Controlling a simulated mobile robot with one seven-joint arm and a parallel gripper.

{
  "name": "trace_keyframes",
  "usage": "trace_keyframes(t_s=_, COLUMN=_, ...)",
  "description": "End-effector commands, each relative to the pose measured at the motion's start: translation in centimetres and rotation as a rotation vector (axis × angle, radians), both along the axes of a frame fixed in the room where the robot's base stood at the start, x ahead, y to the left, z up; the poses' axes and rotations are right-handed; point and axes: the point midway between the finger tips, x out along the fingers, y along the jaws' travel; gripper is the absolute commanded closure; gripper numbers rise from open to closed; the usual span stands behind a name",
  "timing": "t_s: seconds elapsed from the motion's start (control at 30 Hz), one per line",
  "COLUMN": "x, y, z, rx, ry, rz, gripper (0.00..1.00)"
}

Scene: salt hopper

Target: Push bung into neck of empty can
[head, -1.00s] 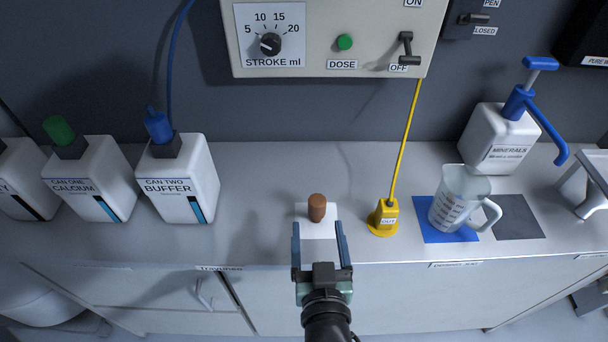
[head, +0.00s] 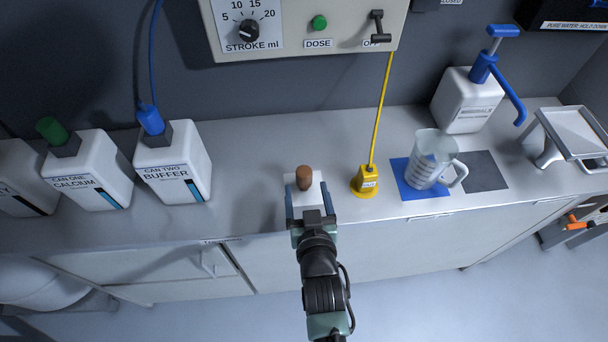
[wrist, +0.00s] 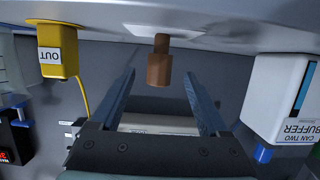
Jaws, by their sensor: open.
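The brown bung (head: 304,178) stands upright on a small white pad on the counter. It also shows in the wrist view (wrist: 159,68), its narrower end against the pad. My gripper (head: 306,187) is open and empty, its blue fingers pointing at the bung from the front. In the wrist view the bung appears centred between the fingertips (wrist: 159,76), around or just beyond their tips; I see no contact. The empty can (head: 22,182) is probably the white can at the far left, cut by the picture edge, its label partly hidden; its neck is not visible.
Can one calcium (head: 88,182) and can two buffer (head: 172,175) stand left of the bung. A yellow outlet block (head: 366,182) with a yellow tube stands close right. Beyond it are a measuring jug (head: 431,160) and a minerals pump bottle (head: 468,104). The dosing panel (head: 345,22) hangs above.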

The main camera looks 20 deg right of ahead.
Motion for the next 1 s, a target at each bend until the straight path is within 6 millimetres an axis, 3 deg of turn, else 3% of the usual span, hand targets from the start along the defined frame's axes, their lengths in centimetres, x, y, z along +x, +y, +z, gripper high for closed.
trace_keyframes(t_s=0.5, x=4.5, y=-1.3, z=-1.7, rx=0.002, ry=-0.002, rz=-0.001, gripper=0.21)
trace_keyframes(t_s=0.8, x=4.9, y=-1.4, z=-1.8, rx=0.001, ry=0.0, rz=-0.001, gripper=0.21)
trace_keyframes(t_s=1.0, x=4.8, y=-1.4, z=-1.8, rx=0.001, ry=0.0, rz=-0.001, gripper=0.56)
